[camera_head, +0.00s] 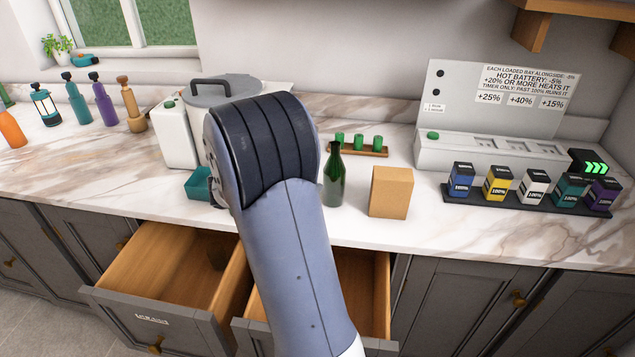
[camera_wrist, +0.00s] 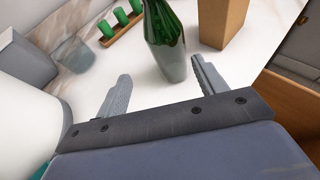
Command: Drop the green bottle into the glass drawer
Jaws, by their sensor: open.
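The green bottle (camera_head: 334,178) stands upright on the marble counter, just right of my arm in the head view. In the wrist view the bottle (camera_wrist: 166,42) stands ahead of my gripper (camera_wrist: 161,75), whose two fingers are spread wide and empty. The bottle's base lies close to the gap between the fingertips, nearer the right finger. In the head view my arm hides the gripper. Two drawers are pulled out below the counter: a left drawer (camera_head: 150,318) with a label too small to read, and a right drawer (camera_head: 375,300) partly hidden by my arm. I cannot tell which is the glass drawer.
A cardboard box (camera_head: 390,192) stands right of the bottle. A wooden rack with green pieces (camera_head: 358,150) lies behind it. A battery row (camera_head: 530,190) and panel (camera_head: 500,100) stand right.

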